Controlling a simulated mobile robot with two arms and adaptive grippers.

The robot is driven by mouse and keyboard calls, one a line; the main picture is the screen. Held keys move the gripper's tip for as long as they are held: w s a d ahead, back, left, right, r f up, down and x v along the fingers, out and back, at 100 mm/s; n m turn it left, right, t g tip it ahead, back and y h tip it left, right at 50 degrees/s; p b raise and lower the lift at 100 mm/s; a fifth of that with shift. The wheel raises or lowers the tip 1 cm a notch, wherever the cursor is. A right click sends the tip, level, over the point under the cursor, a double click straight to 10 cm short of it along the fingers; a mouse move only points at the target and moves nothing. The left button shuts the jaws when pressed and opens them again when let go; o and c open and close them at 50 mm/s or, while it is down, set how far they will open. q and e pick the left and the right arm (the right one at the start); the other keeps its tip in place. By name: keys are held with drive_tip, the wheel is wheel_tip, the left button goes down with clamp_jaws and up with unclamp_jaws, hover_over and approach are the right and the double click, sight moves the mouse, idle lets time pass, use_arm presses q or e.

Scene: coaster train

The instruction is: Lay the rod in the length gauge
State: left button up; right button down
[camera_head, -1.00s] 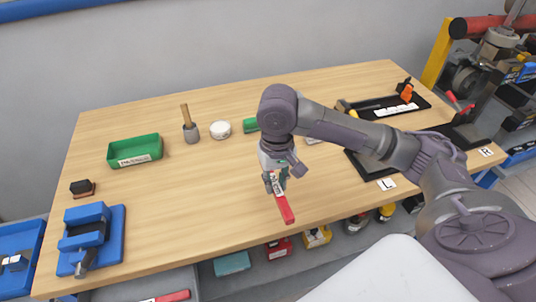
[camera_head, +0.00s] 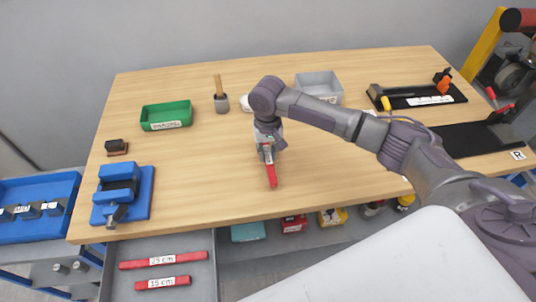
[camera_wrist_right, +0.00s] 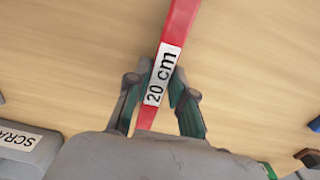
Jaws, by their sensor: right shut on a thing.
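My right gripper (camera_head: 266,150) is shut on a red rod (camera_head: 271,174) over the front middle of the wooden bench. The right wrist view shows both fingers (camera_wrist_right: 160,98) around the rod at its white "20 cm" label (camera_wrist_right: 162,75). The rod's red end (camera_wrist_right: 180,20) runs up out of that view. I cannot tell its exact height above the bench. Black fixtures lie at the right: one with an orange part and a white label (camera_head: 430,100), and a long black tray (camera_head: 468,139) partly behind my arm. I cannot tell which is the length gauge. My left gripper is not in view.
An open drawer (camera_head: 212,275) below the bench holds red rods marked 25 cm (camera_head: 190,258) and 15 cm (camera_head: 178,282). A blue vise (camera_head: 120,192), green tray (camera_head: 166,115), mallet (camera_head: 221,100) and grey bin (camera_head: 320,84) stand on the bench. The left middle is clear.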

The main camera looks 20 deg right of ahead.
drive_tip(key=shift+f, duration=1.05)
drive_tip(key=c, duration=1)
unclamp_jaws()
drive_tip(key=shift+f, duration=0.1)
